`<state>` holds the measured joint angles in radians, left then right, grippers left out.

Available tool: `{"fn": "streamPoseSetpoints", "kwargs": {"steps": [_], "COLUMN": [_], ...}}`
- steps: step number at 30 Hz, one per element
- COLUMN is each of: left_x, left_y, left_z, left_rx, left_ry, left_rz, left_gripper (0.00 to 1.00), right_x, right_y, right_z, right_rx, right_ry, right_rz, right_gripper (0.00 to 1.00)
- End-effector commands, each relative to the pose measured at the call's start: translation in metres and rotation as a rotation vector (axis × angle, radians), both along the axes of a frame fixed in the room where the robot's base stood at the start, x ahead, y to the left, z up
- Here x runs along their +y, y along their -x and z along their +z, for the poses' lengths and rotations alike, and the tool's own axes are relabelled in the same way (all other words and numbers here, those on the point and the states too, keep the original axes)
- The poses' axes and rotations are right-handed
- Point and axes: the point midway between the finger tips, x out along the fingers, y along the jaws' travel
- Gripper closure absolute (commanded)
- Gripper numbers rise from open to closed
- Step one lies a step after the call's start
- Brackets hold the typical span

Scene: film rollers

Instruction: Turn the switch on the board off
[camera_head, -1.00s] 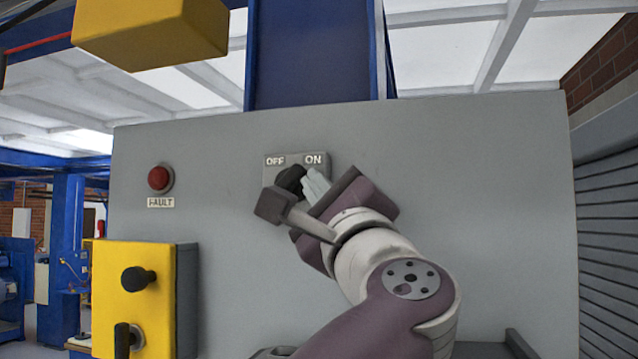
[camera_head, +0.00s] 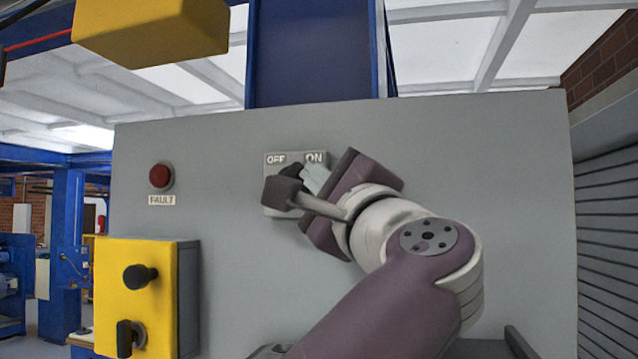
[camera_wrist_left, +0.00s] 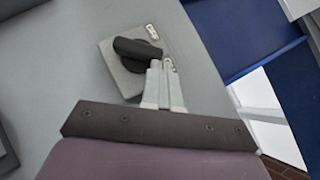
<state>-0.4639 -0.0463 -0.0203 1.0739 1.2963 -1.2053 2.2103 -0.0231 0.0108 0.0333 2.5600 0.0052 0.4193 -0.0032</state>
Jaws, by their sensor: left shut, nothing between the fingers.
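The switch is a black rotary knob (camera_wrist_left: 138,52) on a grey plate (camera_head: 274,211), fixed to a large grey board (camera_head: 230,250). The plate carries OFF at its left and ON at its right. My left gripper (camera_head: 311,178) is shut and empty, with its fingertips right beside the knob on its ON side. In the left wrist view its light grey fingers (camera_wrist_left: 160,72) end at the knob's edge; whether they touch it I cannot tell. In the head view the gripper's camera mount partly hides the knob. My right gripper is not in view.
A red FAULT button (camera_head: 160,176) sits on the board's left part. A yellow box (camera_head: 150,300) with black knobs projects from the lower left. Another yellow box (camera_head: 150,30) hangs at the upper left.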

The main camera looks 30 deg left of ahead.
Motion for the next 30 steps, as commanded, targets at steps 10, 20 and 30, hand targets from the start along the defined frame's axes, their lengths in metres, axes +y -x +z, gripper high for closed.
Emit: {"fn": "streamPoseSetpoints", "kwargs": {"steps": [10,20,30], "left_x": [0.0,0.005,0.009], "left_y": [-0.001,0.001,0.002], "left_z": [0.015,0.022,0.028], "left_rx": [-0.054,-0.084,-0.085], "left_ry": [0.218,0.357,0.355], "left_rz": [-0.002,0.0,0.0], "left_gripper": [1.0,1.0,1.0], "right_x": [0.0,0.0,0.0], "right_y": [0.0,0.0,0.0], "right_z": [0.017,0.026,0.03], "right_rx": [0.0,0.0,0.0], "right_ry": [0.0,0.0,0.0], "right_rz": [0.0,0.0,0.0], "right_gripper": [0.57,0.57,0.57]}}
